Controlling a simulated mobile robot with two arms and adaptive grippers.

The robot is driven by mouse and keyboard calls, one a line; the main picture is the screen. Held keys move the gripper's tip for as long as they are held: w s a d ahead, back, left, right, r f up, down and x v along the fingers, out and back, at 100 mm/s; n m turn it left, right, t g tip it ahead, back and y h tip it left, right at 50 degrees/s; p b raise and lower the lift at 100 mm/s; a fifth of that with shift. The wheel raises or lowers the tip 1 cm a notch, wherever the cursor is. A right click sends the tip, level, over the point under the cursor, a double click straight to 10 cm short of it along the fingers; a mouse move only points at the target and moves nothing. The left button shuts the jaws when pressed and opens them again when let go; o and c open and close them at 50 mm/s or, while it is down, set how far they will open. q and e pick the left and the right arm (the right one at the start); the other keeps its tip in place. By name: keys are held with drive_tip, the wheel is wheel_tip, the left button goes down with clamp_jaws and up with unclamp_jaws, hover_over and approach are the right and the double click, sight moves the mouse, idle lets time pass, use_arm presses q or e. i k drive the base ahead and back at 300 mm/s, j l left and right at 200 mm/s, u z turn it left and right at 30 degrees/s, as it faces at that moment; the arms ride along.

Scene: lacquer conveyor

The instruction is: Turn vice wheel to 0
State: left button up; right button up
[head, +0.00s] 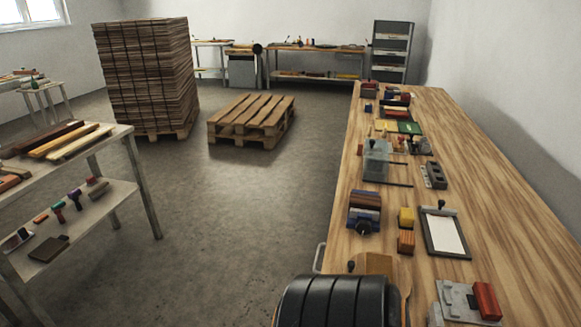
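A small vice (364,205) with blue and dark red layered jaws sits at the left edge of the long wooden table. A black round wheel (364,227) is on its near side; its marking or angle is too small to read. I cannot tell for sure that this is the vice wheel of the task.
The long wooden table (490,150) has a bare right half. A pallet (250,115) and a board stack (147,75) stand on the floor.

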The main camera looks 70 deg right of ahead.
sight(363, 228)
drive_tip(key=i+z, duration=0.8)
drive_tip(key=i, duration=0.15)
drive_tip(key=i+j+z, duration=0.3)
drive_tip(key=z, duration=0.15)
drive_tip(key=i+l+z, duration=0.1)
drive_tip(key=z, duration=0.35)
drive_tip(key=i+z, duration=0.3)
drive_tip(key=z, duration=0.2)
drive_tip(key=i+j+z, duration=0.1)
drive_tip(key=z, duration=0.35)
drive_tip(key=i+j+z, duration=0.2)
drive_tip(key=z, duration=0.3)
drive_tip(key=i+j+z, duration=0.2)
drive_tip(key=z, duration=0.25)
